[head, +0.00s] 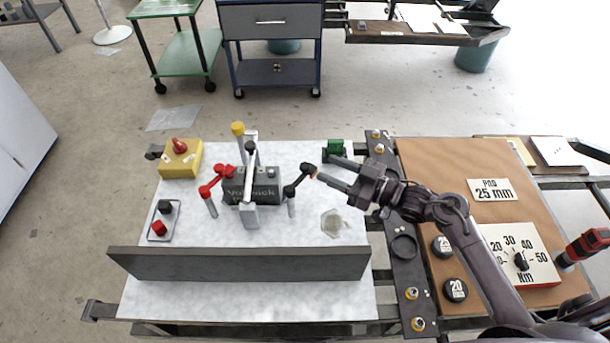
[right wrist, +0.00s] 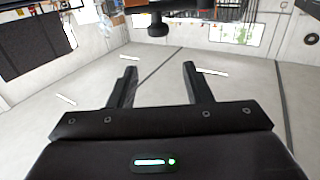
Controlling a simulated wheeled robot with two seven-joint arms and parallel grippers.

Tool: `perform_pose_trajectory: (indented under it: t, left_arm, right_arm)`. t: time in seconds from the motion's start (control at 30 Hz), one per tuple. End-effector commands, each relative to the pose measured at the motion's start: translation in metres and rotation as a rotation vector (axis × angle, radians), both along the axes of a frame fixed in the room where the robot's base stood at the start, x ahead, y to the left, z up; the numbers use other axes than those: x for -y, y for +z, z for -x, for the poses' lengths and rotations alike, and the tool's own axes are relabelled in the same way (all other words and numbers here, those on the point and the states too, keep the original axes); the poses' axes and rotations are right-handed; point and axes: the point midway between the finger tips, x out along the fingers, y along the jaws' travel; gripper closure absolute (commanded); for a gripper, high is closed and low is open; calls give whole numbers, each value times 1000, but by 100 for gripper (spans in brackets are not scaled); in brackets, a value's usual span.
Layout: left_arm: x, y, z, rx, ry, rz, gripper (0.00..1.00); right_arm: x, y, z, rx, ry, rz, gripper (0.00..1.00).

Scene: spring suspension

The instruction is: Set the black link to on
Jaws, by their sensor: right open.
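The black link (head: 297,184) is a short bent black arm on a grey post, at the right side of the dark spring mechanism (head: 262,192). Its upper end tilts up to the right. My right gripper (head: 322,169) comes in from the right with its fingers apart, its tips close to that upper end. I cannot tell whether they touch. In the right wrist view the open fingers (right wrist: 158,68) have only floor visible between them. A dark rounded shape (right wrist: 157,26) shows beyond them; I cannot tell what it is. My left gripper is not in view.
A red link (head: 212,188) stands left of the mechanism, with a tall yellow-topped lever (head: 241,140) behind. A yellow box with a red knob (head: 180,160) and a red-and-black switch box (head: 163,221) are farther left. A dark wall (head: 240,264) crosses the front. A green block (head: 335,147) sits behind the gripper.

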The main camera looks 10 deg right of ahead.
Motion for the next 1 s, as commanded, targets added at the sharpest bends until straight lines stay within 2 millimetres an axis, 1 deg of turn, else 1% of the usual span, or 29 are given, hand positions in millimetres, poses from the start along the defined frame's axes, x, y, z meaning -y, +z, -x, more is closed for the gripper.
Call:
perform_pose_trajectory:
  t: [0.03, 0.07, 0.2, 0.37, 0.53, 0.7, 0.8, 1.0]
  left_arm:
    - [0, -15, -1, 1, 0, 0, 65]
    - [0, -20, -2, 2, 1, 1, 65]
    - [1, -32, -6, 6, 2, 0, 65]
    - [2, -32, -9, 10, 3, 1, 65]
    - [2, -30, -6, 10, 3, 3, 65]
    - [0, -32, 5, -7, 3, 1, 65]
    - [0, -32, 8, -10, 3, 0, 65]
    - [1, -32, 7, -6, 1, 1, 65]
  right_arm:
    - [0, -15, 0, 0, 0, 0, 55]
    - [0, -21, 0, 0, 0, 0, 55]
    - [0, -34, 0, 0, 0, 0, 55]
    - [-6, -35, -6, 1, -1, -2, 55]
    - [-26, -33, -23, 2, 0, -4, 55]
    - [-45, -33, -40, -1, 0, -2, 55]
    - [-53, -34, -47, 1, -1, -2, 55]
    - [-59, -34, -52, 0, -1, 1, 55]
